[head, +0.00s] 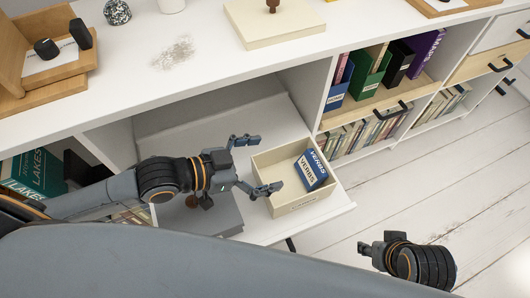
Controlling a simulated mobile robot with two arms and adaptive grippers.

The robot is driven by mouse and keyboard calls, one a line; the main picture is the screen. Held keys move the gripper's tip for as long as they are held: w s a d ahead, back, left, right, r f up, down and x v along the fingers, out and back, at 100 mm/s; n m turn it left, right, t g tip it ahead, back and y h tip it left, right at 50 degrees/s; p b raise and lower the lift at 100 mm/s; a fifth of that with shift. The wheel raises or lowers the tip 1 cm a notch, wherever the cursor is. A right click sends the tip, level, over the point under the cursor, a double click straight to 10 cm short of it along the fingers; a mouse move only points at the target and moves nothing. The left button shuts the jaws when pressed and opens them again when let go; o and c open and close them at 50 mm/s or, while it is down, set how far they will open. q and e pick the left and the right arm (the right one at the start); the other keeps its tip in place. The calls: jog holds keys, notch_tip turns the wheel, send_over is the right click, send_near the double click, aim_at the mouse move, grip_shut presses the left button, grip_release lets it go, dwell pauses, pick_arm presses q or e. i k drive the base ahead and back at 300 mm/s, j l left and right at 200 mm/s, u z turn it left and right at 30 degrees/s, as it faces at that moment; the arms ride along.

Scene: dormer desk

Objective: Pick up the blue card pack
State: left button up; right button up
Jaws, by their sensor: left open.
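The blue card pack (316,168), marked "VERBS" in white, leans tilted inside a small cream open box (294,207) on the pulled-out shelf board. My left gripper (264,164) comes in from the left, its two fingers spread wide apart and empty. Its fingertips are at the left side of the box, apart from the card pack in the picture. My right gripper (372,249) shows in part over the floor at the lower right, away from the box; its fingers cannot be made out well.
The pulled-out board (262,229) sits below a white desktop (200,75). A grey flat object (222,212) lies under my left arm. To the right, a bookcase holds coloured binders (371,72) and books. A wooden organiser (38,72) stands on the desktop at left.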

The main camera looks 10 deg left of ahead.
aim_at(312, 172)
jog(key=k+j, duration=0.2)
jog(key=j, duration=0.2)
jog(key=k+j, duration=0.2)
jog(key=j, duration=0.2)
jog(key=k+j, duration=0.2)
jog(key=j, duration=0.2)
